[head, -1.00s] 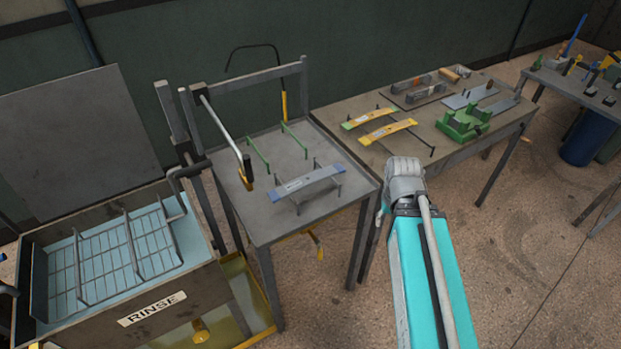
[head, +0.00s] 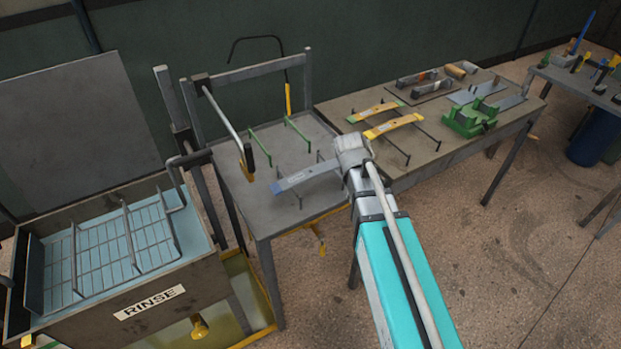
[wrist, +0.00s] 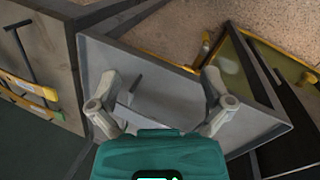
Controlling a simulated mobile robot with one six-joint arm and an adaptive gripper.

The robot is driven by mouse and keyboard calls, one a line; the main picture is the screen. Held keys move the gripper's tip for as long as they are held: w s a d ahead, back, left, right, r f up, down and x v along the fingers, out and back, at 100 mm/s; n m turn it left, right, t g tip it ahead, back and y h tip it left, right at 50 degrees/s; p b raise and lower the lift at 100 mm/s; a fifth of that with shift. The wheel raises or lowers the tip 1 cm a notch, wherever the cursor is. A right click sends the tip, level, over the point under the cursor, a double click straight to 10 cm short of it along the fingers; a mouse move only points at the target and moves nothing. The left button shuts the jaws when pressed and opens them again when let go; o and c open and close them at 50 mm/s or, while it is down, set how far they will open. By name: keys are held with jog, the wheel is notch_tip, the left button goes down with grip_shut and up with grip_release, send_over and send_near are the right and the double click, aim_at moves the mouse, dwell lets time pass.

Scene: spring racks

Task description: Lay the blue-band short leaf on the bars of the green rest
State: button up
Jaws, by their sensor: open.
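The blue-band short leaf (head: 308,176) is a grey strip with a blue end. It lies on a grey rest (head: 300,200) on the tray-topped table, and my arm hides its right end in the head view. The green rest (head: 260,145) has two green bars standing behind the leaf on the same table, and nothing lies on them. My gripper (wrist: 161,85) shows in the wrist view with its two fingers wide apart, above the grey table top. My arm hides it in the head view.
A hanging rod (head: 228,125) reaches over the left of the tray table (head: 235,195). A rinse tank (head: 150,300) stands at left.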

jog(key=w+a+f+n+t+h+b, duration=0.2)
jog(key=w+a+n+b, duration=0.1)
jog(key=w+a+n, duration=0.5)
jog(key=n+t+b, duration=0.2)
jog(key=n, duration=0.5)
send_near(311, 172)
jog(key=shift+w+d+f+h, duration=0.15)
jog(key=shift+d+f, duration=0.1)
jog(key=shift+f, duration=0.15)
jog(key=shift+w+d+f+h, duration=0.15)
jog(key=shift+d+f, duration=0.05)
jog(key=shift+f, duration=0.2)
jog(key=shift+w+a+n, duration=0.1)
jog(key=shift+a+n, duration=0.3)
jog(key=shift+n, duration=0.2)
jog(key=shift+w+d+f+b, duration=0.3)
jog(key=shift+f+b, duration=0.15)
jog(key=shift+f, duration=0.05)
jog(key=b+x, duration=0.3)
jog(key=x, duration=0.1)
jog(key=shift+f, duration=0.2)
jog(key=shift+b+x, duration=0.95)
jog(key=shift+d+r, duration=0.1)
